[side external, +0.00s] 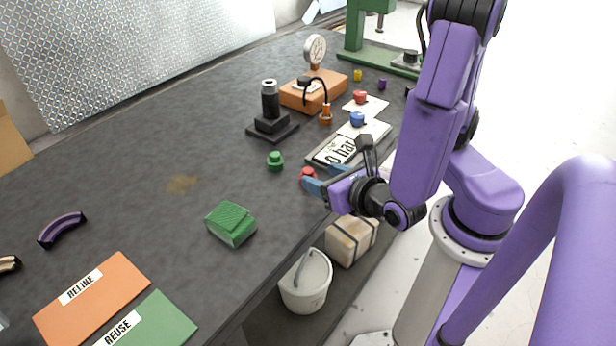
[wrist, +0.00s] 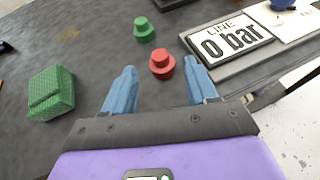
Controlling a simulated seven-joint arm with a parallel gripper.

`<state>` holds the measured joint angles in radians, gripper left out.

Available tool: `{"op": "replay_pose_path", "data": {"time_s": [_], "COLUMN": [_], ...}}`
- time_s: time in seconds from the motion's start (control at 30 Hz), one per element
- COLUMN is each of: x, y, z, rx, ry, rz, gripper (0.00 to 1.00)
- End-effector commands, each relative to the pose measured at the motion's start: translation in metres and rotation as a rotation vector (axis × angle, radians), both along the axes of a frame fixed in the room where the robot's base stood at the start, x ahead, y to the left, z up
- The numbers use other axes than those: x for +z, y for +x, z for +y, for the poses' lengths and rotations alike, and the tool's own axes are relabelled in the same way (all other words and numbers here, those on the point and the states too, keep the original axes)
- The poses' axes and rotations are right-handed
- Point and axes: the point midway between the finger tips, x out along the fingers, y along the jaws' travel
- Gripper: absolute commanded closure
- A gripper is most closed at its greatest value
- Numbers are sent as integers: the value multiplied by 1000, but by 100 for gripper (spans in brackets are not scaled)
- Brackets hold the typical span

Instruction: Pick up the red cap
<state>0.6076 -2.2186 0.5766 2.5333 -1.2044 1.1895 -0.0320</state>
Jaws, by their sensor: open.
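The red cap (wrist: 162,64) stands on the dark table in the wrist view, just beyond and between the tips of my gripper's blue fingers. My gripper (wrist: 160,78) is open and empty. In the side external view the red cap (side external: 306,173) shows right at the fingertips, partly hidden by them. My gripper (side external: 322,180) is low over the table's front edge there. From these views I cannot tell whether a finger touches the cap.
A green cap (side external: 275,160) stands behind the red cap. A green ribbed block (side external: 231,224) lies to the left. The "0 bar" plate (side external: 338,150) lies close on the right. A black stand (side external: 270,118) and an orange gauge base (side external: 314,92) stand farther back.

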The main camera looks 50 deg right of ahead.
Motion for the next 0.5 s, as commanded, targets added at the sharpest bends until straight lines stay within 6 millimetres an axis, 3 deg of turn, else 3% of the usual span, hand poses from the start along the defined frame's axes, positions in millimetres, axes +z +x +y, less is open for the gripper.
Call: {"op": "replay_pose_path", "data": {"time_s": [0.27,0.5], "x": [-5,-16], "y": [11,37], "z": [-4,-14], "rx": [-4,-8], "ry": [-1,-2], "rz": [0,1], "gripper": [43,43]}}
